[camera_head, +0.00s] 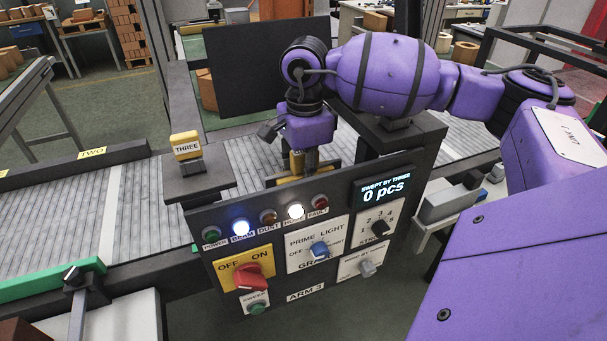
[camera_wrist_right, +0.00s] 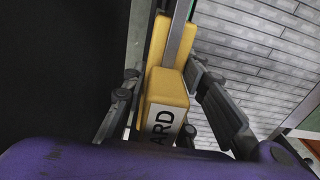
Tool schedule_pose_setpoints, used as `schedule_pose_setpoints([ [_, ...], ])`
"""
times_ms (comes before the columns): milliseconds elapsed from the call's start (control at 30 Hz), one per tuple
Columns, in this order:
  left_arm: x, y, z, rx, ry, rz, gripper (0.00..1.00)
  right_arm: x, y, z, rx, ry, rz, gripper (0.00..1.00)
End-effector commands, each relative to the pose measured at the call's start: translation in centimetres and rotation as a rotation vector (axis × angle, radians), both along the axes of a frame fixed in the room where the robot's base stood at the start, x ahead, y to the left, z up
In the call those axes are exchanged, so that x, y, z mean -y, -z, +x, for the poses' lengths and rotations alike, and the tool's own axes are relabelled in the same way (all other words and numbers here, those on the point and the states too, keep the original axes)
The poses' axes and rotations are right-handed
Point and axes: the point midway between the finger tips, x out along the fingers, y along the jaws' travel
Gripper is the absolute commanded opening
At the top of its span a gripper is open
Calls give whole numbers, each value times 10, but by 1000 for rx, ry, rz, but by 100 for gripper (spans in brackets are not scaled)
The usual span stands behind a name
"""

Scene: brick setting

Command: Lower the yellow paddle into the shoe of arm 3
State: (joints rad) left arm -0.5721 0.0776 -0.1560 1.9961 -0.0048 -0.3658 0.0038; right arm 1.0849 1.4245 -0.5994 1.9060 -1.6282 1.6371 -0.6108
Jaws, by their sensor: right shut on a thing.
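My right gripper (camera_head: 305,160) hangs over the conveyor just behind the arm 3 control box (camera_head: 300,245). It is shut on the yellow paddle, whose yellow parts (camera_head: 297,163) show in pieces below it in the head view. In the right wrist view the paddle's yellow block (camera_wrist_right: 166,90), with a white label reading "ARD", sits between the two dark fingers (camera_wrist_right: 165,105). A grey upright bar (camera_wrist_right: 178,35) and more yellow lie beyond it. The control box hides the paddle's lower end in the head view. I cannot make out the shoe or whether the paddle touches it. My left gripper is out of view.
The box display (camera_head: 383,190) reads "SWEPT BY THREE 0 pcs". The beam and home lamps are lit. A yellow "THREE" block (camera_head: 186,146) stands left of my gripper. A black panel (camera_head: 252,72) rises behind. The grey slatted conveyor (camera_head: 75,220) is bare at left.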

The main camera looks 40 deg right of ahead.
Motion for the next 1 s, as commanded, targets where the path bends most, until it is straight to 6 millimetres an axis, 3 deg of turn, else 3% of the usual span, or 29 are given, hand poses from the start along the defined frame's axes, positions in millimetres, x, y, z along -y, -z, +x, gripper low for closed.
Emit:
schedule_pose_setpoints([
  [33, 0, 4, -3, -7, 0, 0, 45, -1, 13, -4, -21, 0, 2, 0],
  [367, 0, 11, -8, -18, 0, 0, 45, -1, 22, -4, -24, 0, 4, 0],
  [400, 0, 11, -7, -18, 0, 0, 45, -1, 22, -4, -24, 0, 4, 29],
  [567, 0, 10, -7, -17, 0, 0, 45, -1, 22, -4, -24, 0, 5, 48],
  [867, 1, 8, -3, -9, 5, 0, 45, -1, 22, -4, -26, 0, 4, 48],
  [1000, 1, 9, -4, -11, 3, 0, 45, -2, 12, -5, -23, 0, 3, 48],
])
